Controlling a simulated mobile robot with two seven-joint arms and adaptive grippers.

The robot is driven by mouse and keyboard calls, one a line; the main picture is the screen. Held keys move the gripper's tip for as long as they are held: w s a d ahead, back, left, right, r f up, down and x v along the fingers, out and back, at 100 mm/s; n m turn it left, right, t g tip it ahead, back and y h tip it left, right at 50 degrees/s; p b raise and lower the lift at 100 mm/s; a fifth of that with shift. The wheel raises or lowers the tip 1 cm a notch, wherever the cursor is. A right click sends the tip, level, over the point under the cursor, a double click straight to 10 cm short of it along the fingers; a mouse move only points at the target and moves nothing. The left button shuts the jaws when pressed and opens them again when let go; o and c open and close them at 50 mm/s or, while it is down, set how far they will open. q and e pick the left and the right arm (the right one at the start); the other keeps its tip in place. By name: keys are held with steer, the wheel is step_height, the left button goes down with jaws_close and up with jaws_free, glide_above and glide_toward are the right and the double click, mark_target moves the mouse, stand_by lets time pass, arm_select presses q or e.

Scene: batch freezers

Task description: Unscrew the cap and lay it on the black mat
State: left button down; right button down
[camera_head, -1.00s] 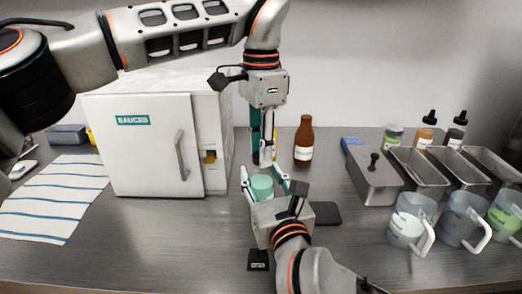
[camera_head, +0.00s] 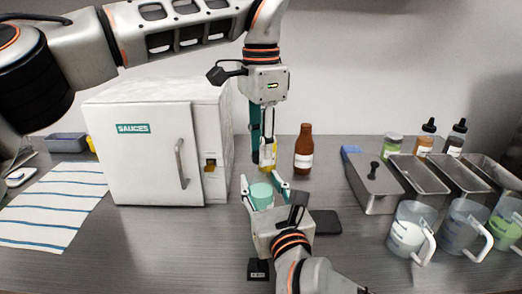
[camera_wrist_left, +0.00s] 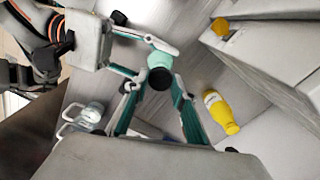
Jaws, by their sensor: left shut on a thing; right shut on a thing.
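A teal jar (camera_head: 261,198) stands upright between the fingers of my right gripper (camera_head: 265,188), which is shut on it. My left gripper (camera_head: 265,168) points straight down above the jar. In the left wrist view, the left gripper (camera_wrist_left: 158,88) is shut on a round black cap (camera_wrist_left: 160,79). The cap covers part of the teal jar (camera_wrist_left: 160,60) in that view, and I cannot tell whether the two touch. The cap is not clearly visible in the head view. The black mat (camera_head: 327,222) lies bare on the counter, right of the jar and partly behind my right gripper.
A white sauces fridge (camera_head: 150,160) stands to the left. Behind are a brown bottle (camera_head: 303,150) and a yellow bottle, plain in the left wrist view (camera_wrist_left: 220,112). Metal pans (camera_head: 375,190) and measuring jugs (camera_head: 410,230) fill the right. A striped cloth (camera_head: 55,205) lies far left.

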arm_select(q)
steer(key=shift+r, duration=1.6)
arm_select(e)
steer(key=c, duration=1.2)
jaws_free()
